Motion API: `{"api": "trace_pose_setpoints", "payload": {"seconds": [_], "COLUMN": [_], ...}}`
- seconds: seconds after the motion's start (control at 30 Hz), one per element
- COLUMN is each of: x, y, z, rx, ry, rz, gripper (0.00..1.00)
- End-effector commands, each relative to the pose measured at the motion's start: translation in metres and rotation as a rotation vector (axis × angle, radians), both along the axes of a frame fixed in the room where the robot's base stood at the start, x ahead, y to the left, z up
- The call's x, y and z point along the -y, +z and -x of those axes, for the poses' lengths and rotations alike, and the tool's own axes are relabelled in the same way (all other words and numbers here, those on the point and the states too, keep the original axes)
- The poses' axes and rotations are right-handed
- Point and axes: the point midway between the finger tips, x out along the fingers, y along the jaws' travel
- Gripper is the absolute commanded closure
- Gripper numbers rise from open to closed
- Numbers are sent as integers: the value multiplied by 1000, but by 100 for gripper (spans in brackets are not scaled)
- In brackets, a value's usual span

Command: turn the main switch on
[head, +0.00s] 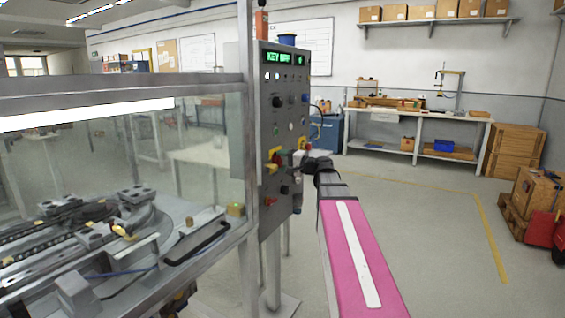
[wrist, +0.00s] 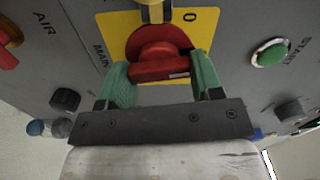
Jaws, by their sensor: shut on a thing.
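The main switch (wrist: 158,57) is a red rotary handle on a yellow plate (wrist: 118,27). A "0" is printed on the plate, to the right of the handle, and "MAIN" is on the grey panel to its left. My gripper (wrist: 162,82) has its two green fingers on either side of the red handle, shut on it. A yellowish part covers the top of the plate. In the head view the grey control panel (head: 266,130) stands upright, and my gripper (head: 284,157) reaches its face from the right. The display (head: 279,58) reads "KEY OFF".
A green START button (wrist: 270,53), a red knob (wrist: 8,45) by "AIR" and a black knob (wrist: 65,100) surround the switch. A glass-sided machine enclosure (head: 110,165) stands left of the panel. Open floor (head: 430,220) lies to the right, with wooden crates (head: 515,150) beyond.

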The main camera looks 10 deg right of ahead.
Motion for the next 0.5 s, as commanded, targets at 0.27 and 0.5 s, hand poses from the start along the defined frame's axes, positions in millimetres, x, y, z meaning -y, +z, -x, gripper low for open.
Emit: {"api": "trace_pose_setpoints", "payload": {"seconds": [0.27, 0.5], "x": [0, 1], "y": [-1, -1], "z": [0, 0], "rx": [-90, -116], "ry": [0, -1], "rz": [-75, -97], "gripper": [64, 64]}}
